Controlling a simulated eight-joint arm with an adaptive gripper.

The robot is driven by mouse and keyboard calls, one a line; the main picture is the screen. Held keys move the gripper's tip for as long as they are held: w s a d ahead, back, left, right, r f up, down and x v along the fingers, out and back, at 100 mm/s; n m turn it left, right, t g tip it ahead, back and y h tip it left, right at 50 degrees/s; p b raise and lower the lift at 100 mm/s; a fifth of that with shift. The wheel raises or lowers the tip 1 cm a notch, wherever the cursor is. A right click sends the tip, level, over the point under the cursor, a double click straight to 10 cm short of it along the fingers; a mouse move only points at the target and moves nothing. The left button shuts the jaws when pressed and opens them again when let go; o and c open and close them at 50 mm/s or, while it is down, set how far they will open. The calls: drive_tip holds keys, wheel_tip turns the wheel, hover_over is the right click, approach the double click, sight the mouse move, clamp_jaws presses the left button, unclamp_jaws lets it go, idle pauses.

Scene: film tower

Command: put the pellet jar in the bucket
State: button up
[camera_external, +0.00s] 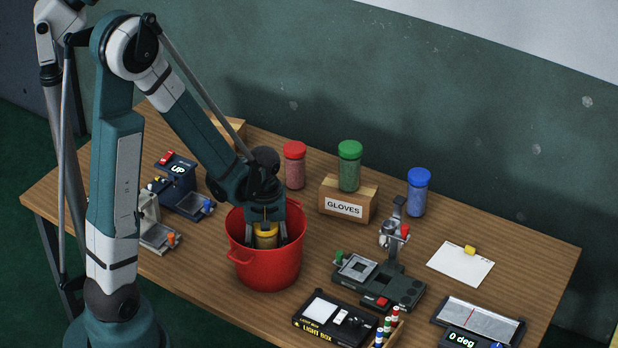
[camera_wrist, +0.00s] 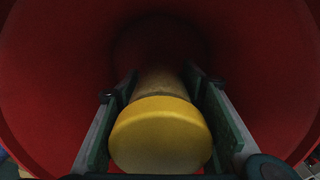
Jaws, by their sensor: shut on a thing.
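The pellet jar, which has a yellow lid (camera_external: 265,236), is inside the mouth of the red bucket (camera_external: 266,268). In the wrist view the jar (camera_wrist: 160,135) points down into the bucket, its lid nearest the camera and its lower end in shadow. My gripper (camera_external: 266,232) reaches down into the bucket from above and is shut on the jar, with one finger on each side of it. The wrist view shows the gripper's fingers (camera_wrist: 160,100) along the jar's body. The red bucket wall (camera_wrist: 60,80) surrounds them. I cannot tell whether the jar touches the bucket floor.
A microscope-like device (camera_external: 385,270) and a light box (camera_external: 335,318) are to the right. Small devices (camera_external: 180,190) stand left.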

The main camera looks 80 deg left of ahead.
drive_tip(key=shift+f, duration=1.2)
drive_tip(key=shift+f+b, duration=0.15)
drive_tip(key=shift+b, duration=0.25)
drive_tip(key=o, duration=1.1)
drive_tip(key=shift+c, duration=0.2)
drive_tip(key=shift+r+p, duration=1.55)
drive_tip(key=shift+r, duration=4.65)
